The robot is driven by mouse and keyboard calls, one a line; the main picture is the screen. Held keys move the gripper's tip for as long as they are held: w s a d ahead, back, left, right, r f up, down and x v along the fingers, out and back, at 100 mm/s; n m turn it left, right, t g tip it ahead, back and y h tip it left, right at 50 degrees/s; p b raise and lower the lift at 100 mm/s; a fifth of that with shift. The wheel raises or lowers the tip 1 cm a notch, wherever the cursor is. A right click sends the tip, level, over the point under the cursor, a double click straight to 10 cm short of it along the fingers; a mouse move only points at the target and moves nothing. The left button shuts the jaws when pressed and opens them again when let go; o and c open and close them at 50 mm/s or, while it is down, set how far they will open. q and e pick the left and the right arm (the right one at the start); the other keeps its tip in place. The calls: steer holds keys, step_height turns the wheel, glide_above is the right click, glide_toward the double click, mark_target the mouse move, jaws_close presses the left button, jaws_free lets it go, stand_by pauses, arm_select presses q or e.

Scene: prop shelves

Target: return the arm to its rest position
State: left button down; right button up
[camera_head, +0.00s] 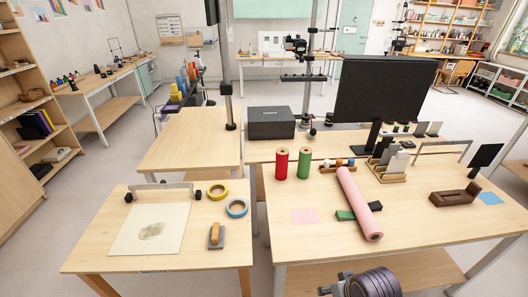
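No gripper fingers show in the head view. A dark ribbed part with a grey piece beside it, seemingly a link of my own arm, shows at the bottom edge right of centre. It is below the front edge of the right table (310,240) in the picture. My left arm is not visible.
The left table (95,257) holds a paper sheet (170,228), a yellow tape ring (217,191), a blue tape ring (236,208) and a small brush-like tool (216,236). A black monitor (383,90) and dark box (271,122) stand behind. A narrow gap separates the front tables.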

steer(key=s+d+f+n+g, duration=0.1)
steer(key=s+f, duration=0.1)
steer(key=f, duration=1.5)
steer(key=s+d+f, duration=0.1)
steer(key=s+f, duration=0.2)
steer(key=f, duration=1.4)
steer(key=s+d+f, duration=0.2)
steer(key=s+f, duration=0.7)
steer(key=s, duration=0.2)
steer(key=s+d+f+g, duration=0.1)
steer(key=s+d+f, duration=0.1)
steer(key=s+f, duration=0.7)
steer(key=shift+s+f+g+h, duration=0.3)
steer(key=shift+s+f+h, duration=0.1)
steer(key=shift+s, duration=0.5)
steer(key=shift+a, duration=0.1)
